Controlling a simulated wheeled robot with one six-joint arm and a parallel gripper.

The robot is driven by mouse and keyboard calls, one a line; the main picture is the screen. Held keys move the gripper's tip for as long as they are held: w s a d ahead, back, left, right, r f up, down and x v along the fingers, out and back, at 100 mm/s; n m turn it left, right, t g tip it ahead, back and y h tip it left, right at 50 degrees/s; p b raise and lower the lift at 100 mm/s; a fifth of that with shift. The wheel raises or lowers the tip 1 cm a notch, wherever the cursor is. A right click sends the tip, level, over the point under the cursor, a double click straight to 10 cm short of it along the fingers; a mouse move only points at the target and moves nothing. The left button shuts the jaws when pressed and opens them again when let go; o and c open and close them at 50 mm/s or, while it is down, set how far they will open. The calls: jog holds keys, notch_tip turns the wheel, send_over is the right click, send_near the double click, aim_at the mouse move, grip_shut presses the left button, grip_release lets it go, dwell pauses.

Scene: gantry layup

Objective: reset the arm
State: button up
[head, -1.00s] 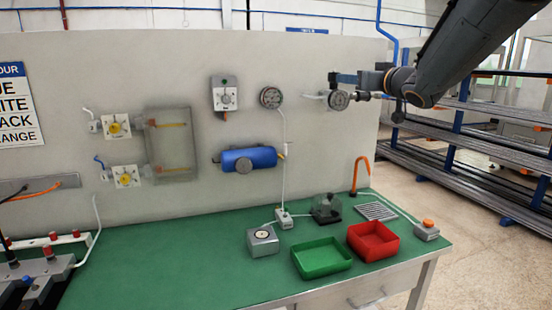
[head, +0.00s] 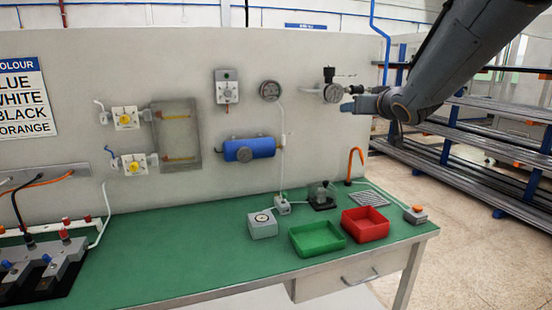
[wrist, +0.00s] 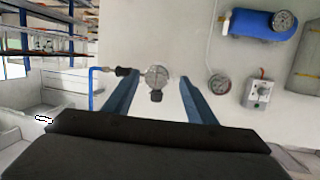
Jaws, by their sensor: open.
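My gripper (head: 348,98) is at the upper right of the head view, in front of the grey wall panel. Its blue fingers are apart and empty. In the wrist view, the fingers (wrist: 158,88) stand to the left and right of a round gauge (wrist: 157,76) with a black fitting. That gauge on the panel (head: 333,92) shows just left of the fingertips in the head view. I cannot tell how far the fingertips are from it. My wrist covers part of what is behind it.
The panel also carries another gauge (head: 270,91), a white dial box (head: 227,87) and a blue cylinder (head: 249,149). The green bench (head: 180,245) holds a green tray (head: 317,248), a red tray (head: 365,236) and an orange hook (head: 355,160). Metal racks (head: 470,155) stand at right.

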jog(key=s+f+m+g+h, duration=0.1)
jog(key=s+f+g, duration=0.1)
jog(key=s+f, duration=0.35)
jog(key=s+f+g+h, duration=0.1)
jog(key=s+f+g, duration=0.15)
jog(key=f, duration=0.65)
jog(key=s+a+f+g, duration=0.1)
jog(key=s+f+g, duration=0.2)
jog(key=s+f, duration=0.3)
jog(key=s+a+f+g, duration=0.2)
jog(key=s+f, duration=0.4)
jog(key=s, duration=0.7)
jog(key=s+a+f+g, duration=0.1)
jog(key=s+f+g, duration=0.4)
jog(key=s, duration=0.5)
jog(key=shift+s+a+f, duration=0.2)
jog(key=shift+s+f, duration=0.05)
jog(key=shift+f, duration=0.2)
